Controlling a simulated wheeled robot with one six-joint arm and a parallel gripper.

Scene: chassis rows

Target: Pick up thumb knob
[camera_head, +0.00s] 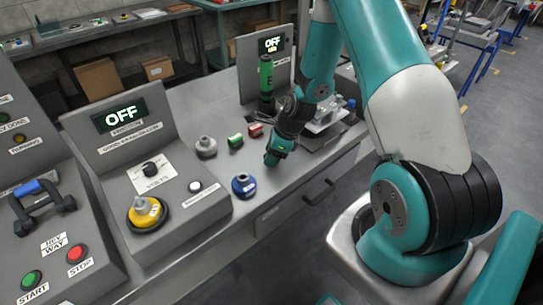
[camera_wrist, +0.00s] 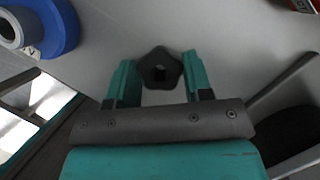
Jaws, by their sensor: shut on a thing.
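The knob is hidden or too small to make out there. I cannot tell whether the knob touches the bench.
A blue round part (camera_head: 243,185) stands left of my gripper near the bench edge. A grey knob-like part (camera_head: 205,147), a green block (camera_head: 235,141) and a red block (camera_head: 256,130) lie behind. A control box (camera_head: 150,165) stands left. A drawer handle (camera_head: 319,192) juts out below.

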